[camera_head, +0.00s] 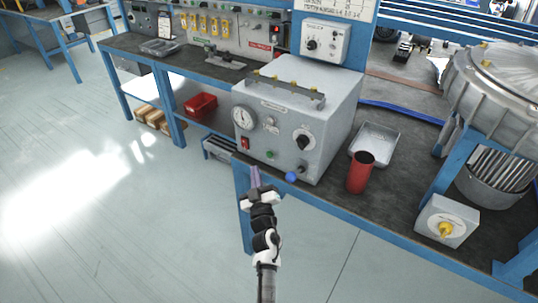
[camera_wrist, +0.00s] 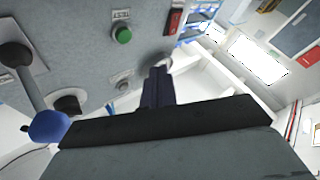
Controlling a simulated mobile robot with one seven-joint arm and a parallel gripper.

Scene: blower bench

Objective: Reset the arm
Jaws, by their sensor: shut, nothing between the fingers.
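My gripper (camera_head: 255,178) is in front of the bench's front edge, below the lower left part of the grey control box (camera_head: 284,122). In the wrist view my gripper's fingers (camera_wrist: 158,85) are together, with nothing between them, and point toward the box's front panel (camera_wrist: 95,60). My arm reaches up from the bottom of the head view. The panel carries a round gauge (camera_head: 244,118), a black knob (camera_head: 303,140), a green button (camera_wrist: 122,35), a red switch (camera_wrist: 174,20) and a blue ball-ended lever (camera_wrist: 48,126). The fingers appear apart from these controls.
A red cup (camera_head: 361,172) and a metal tray (camera_head: 375,142) stand on the bench right of the box. A small grey box with a yellow knob (camera_head: 446,230) and a large metal blower (camera_head: 492,95) are farther right. The floor (camera_head: 150,230) at left is clear.

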